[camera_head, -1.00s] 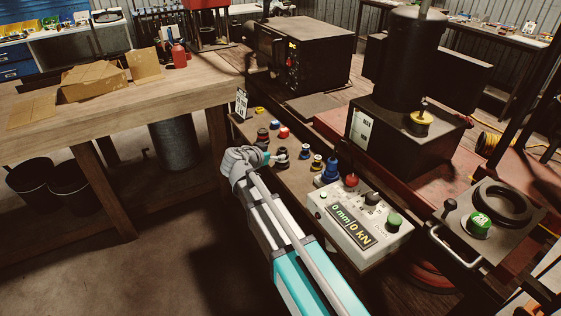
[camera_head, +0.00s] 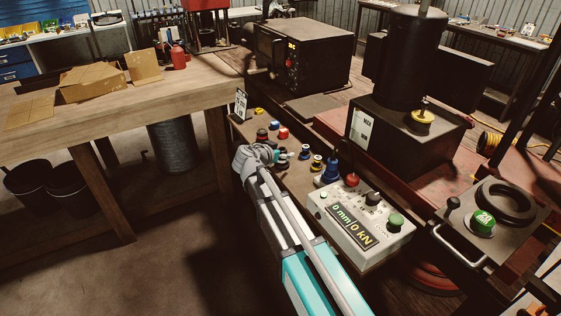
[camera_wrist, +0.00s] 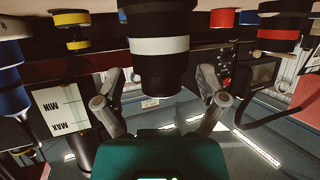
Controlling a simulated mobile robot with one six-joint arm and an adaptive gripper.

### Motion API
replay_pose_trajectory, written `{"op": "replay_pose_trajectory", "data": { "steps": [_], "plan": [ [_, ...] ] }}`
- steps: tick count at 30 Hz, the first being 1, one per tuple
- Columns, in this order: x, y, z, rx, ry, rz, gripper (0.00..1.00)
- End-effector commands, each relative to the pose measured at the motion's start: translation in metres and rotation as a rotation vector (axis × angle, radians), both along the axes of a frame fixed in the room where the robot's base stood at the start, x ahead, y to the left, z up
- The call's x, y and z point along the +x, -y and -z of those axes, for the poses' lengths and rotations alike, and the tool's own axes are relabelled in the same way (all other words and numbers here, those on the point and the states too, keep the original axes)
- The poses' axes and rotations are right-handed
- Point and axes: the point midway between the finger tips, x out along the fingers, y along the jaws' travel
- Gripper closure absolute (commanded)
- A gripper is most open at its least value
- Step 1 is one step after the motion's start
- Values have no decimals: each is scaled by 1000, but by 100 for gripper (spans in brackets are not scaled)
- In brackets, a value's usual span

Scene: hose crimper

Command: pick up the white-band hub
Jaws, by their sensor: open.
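The white-band hub (camera_wrist: 158,46) is a black stepped cylinder with a white ring. In the wrist view, which shows the scene upside down, it stands at the centre, its end between the two fingers of my gripper (camera_wrist: 160,101). The fingers are open, one on each side, with visible gaps to the hub. In the head view my gripper (camera_head: 281,156) is over the row of hubs, and it and the wrist largely hide the white-band hub.
Near it stand a yellow-band hub (camera_wrist: 72,18), red hubs (camera_wrist: 283,34) and a blue hub (camera_wrist: 12,80). A MIN/MAX card (camera_wrist: 61,109) stands behind. The control box (camera_head: 361,221) with its display is close on the right. The wooden workbench (camera_head: 190,92) lies left.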

Motion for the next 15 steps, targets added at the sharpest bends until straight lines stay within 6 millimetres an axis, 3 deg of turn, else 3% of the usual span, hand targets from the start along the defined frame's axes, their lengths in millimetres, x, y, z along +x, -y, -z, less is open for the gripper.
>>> {"op": "replay_pose_trajectory", "data": {
  "steps": [2, 15],
  "plan": [
    [0, 0, 0, 0, 0, 0, 13],
    [0, -1, 0, 1, -1, 0, 95]
  ]
}}
